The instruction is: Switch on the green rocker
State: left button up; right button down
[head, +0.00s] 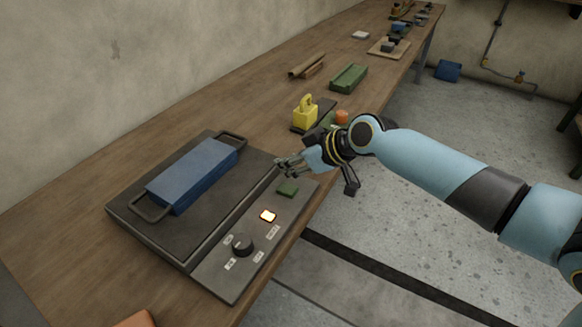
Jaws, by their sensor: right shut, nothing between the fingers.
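The green rocker (288,188) sits at the far end of the dark control panel (213,277) along the front of the machine. My right gripper (279,163) is shut and empty. It hovers just beyond and above the rocker, apart from it as far as I can tell. I cannot read the rocker's position. My left gripper is not in view.
A blue block with dark handles (195,172) rests on the machine's dark plate (125,206). Beyond on the wooden bench (60,225) stand a yellow object (305,114), a green box (349,78) and brown rolls (307,66). An orange item (135,319) lies at the near edge.

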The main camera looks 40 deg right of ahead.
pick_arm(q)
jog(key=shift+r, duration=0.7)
pick_arm(e)
jog(key=s+d+r, duration=0.2)
jog(key=s+r, duration=0.3)
jog(key=r, duration=0.3)
jog(key=shift+s+r, duration=0.25)
jog(key=shift+r, duration=0.05)
jog(key=shift+d, duration=0.1)
